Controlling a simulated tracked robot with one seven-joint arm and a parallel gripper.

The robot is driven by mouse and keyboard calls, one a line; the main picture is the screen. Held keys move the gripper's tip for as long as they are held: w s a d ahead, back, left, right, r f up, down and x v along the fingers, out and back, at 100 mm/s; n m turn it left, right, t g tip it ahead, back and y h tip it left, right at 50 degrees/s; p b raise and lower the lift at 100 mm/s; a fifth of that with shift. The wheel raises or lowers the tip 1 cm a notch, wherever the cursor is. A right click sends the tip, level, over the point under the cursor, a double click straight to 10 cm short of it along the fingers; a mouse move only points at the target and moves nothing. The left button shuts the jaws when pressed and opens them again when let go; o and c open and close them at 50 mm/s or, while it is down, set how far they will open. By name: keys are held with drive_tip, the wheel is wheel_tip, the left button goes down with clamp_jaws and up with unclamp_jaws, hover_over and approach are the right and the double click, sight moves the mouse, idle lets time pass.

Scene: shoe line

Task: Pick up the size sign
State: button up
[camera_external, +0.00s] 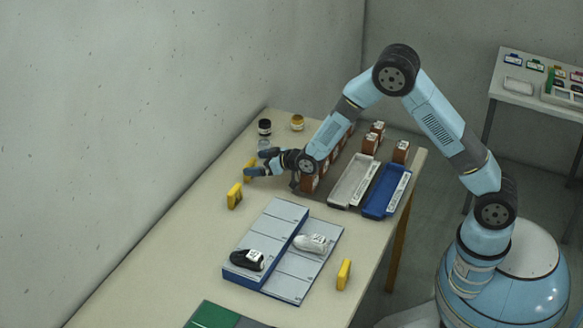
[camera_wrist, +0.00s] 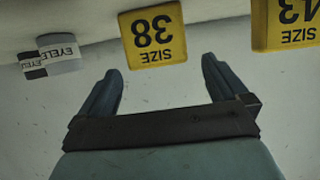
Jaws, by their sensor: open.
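A yellow size sign reading 38 (camera_wrist: 153,36) shows upside down at the top middle of the wrist view, just beyond the gap between my fingertips. A second yellow sign (camera_wrist: 285,24), ending in 3, is cut off at the top right. In the external view a yellow sign (camera_external: 249,165) is partly hidden by my gripper (camera_external: 257,163), and another yellow sign (camera_external: 234,195) stands nearer the camera. My gripper also shows in the wrist view (camera_wrist: 160,66), open with nothing between its fingers. I cannot see any contact with a sign.
Jars (camera_external: 297,122) stand at the table's far end, with eyelet labels (camera_wrist: 58,50) in the wrist view. Orange-brown boxes, a grey tray (camera_external: 352,181) and a blue tray (camera_external: 385,191) lie right. A grey-blue rack (camera_external: 275,208) holds two shoes. Another yellow sign (camera_external: 343,274) stands right of it.

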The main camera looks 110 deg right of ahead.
drive_tip(key=shift+x, duration=2.9)
drive_tip(key=shift+s+f, duration=0.1)
drive_tip(key=shift+c, duration=0.4)
drive_tip(key=c, duration=0.9)
